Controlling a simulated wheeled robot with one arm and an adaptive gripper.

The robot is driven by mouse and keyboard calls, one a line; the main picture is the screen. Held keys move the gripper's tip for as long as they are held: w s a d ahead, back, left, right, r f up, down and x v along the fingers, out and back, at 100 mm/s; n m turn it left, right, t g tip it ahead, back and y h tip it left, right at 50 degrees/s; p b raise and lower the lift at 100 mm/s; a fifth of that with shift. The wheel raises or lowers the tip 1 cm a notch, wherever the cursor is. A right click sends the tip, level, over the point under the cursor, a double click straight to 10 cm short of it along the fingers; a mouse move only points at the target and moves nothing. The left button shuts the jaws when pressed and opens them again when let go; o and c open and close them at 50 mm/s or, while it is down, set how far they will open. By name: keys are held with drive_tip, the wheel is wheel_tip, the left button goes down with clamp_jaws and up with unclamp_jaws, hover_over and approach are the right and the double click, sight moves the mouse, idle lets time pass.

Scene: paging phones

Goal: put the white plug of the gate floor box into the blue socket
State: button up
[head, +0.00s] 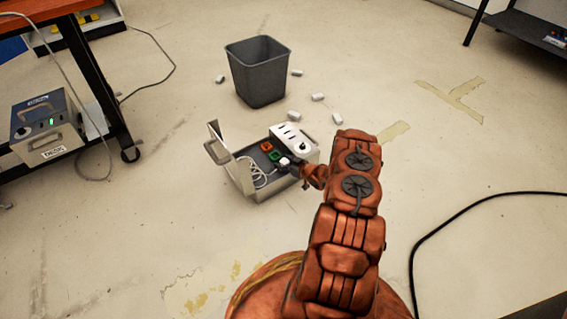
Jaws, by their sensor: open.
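The floor box (271,190) stands open on the floor in the middle of the view, with its lid raised at the left. Inside it I see an orange socket (266,146) and a green socket (275,155). I cannot make out a blue socket; my gripper covers part of the box. A white cable (261,176) is coiled in the box's left part. A small white piece, apparently the white plug (284,161), shows beside the green socket at my gripper's tip. My gripper (292,166) is open over the box's right part; its fingers are small and partly hidden.
A grey bin (258,72) stands behind the box, with several small white pieces around it. A table with a grey device (46,128) beneath is at left. A black cable (440,222) lies at right. The floor between is mostly clear.

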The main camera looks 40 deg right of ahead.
drive_tip(key=v, duration=1.2)
drive_tip(key=shift+a, duration=0.1)
idle(0.4)
